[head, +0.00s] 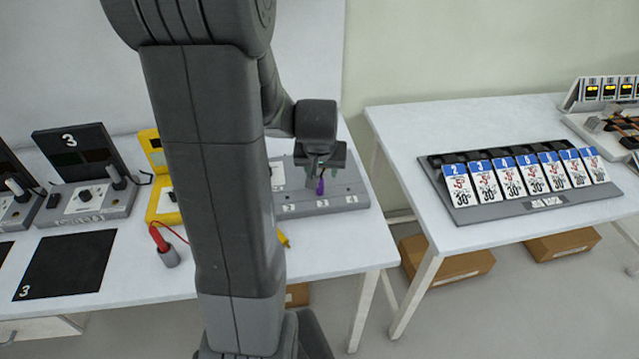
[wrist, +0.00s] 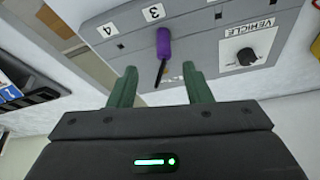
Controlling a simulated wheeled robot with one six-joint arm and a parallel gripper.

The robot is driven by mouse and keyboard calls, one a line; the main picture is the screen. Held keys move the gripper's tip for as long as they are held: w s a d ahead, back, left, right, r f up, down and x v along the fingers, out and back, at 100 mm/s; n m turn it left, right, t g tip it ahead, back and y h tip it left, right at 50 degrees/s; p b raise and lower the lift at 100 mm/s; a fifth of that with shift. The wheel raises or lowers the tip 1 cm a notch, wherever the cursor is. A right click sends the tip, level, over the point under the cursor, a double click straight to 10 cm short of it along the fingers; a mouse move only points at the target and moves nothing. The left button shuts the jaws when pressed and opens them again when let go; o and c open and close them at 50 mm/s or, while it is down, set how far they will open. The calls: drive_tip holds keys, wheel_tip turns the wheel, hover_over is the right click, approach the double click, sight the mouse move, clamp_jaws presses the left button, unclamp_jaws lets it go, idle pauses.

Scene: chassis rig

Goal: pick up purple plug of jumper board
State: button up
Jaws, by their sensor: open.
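The purple plug (wrist: 163,42) sits at the grey jumper board (wrist: 200,20) near the label 3, with a dark thin part running from it toward my gripper. In the head view the purple plug (head: 320,186) shows just below my gripper (head: 320,172), and the jumper board (head: 350,200) lies on the left table. My gripper also shows in the wrist view (wrist: 156,80), with its two green fingers apart and the plug between and beyond their tips. I cannot tell whether a finger touches the plug. My arm hides the left part of the board.
A dial marked VEHICLE (wrist: 246,56) is beside the plug on the board. A yellow device (head: 160,205) and a red-handled probe (head: 160,242) are left of my arm. A tag rack (head: 470,210) stands on the right table, across a gap.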

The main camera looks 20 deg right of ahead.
sight(320, 183)
drive_tip(key=x, duration=0.4)
drive_tip(key=shift+f, duration=0.1)
drive_tip(key=shift+p+x, duration=0.85)
drive_tip(key=shift+x, duration=1.8)
drive_tip(key=shift+w+a, duration=0.15)
drive_tip(key=shift+a, duration=0.05)
clamp_jaws()
